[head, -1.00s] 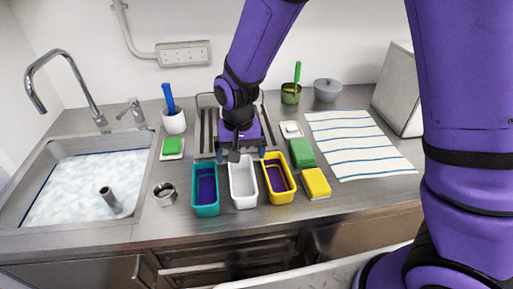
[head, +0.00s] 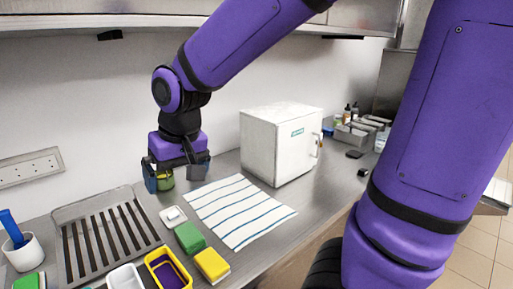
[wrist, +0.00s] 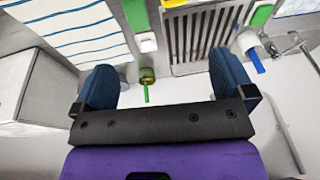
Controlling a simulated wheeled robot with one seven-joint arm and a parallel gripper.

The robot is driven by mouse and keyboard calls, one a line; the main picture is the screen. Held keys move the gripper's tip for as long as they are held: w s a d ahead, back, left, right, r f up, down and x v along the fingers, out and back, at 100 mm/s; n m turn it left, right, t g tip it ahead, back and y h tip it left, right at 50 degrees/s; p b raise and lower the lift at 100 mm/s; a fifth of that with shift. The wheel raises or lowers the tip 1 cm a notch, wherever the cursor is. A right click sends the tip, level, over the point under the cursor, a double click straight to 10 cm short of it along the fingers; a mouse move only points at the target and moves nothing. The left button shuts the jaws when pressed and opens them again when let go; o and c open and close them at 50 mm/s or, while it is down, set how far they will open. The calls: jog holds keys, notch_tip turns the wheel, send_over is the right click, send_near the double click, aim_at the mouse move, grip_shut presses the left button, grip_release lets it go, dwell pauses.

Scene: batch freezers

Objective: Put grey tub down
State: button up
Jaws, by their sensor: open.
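A pale grey-white tub (head: 125,277) stands on the counter at the bottom of the head view, partly cut off by the frame edge. It is left of a yellow tub (head: 168,270) with a dark purple inside. My gripper (head: 177,174) is open, with nothing seen held, near the back wall and well away from that tub. A green pot (head: 166,181) shows between and behind the fingers. In the wrist view my gripper (wrist: 165,82) has its fingers wide apart, with the pot (wrist: 147,76) and its green handle beyond them.
A slatted rack (head: 105,235), a white dish (head: 173,217), a green sponge (head: 190,237) and a yellow sponge (head: 212,264) lie on the counter. A striped towel (head: 240,211) lies flat before a white cabinet (head: 281,143). A cup (head: 22,254) with a blue handle stands left.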

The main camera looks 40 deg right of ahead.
jog(key=s+d+r+t, duration=0.1)
jog(key=s+d+r, duration=0.2)
jog(key=s, duration=0.3)
jog(key=s+d+r+t+h, duration=0.1)
jog(key=s+d+r, duration=0.3)
jog(key=s+d, duration=0.2)
jog(key=shift+s+t, duration=0.3)
jog(key=shift+s, duration=0.4)
jog(key=shift+d+r, duration=0.1)
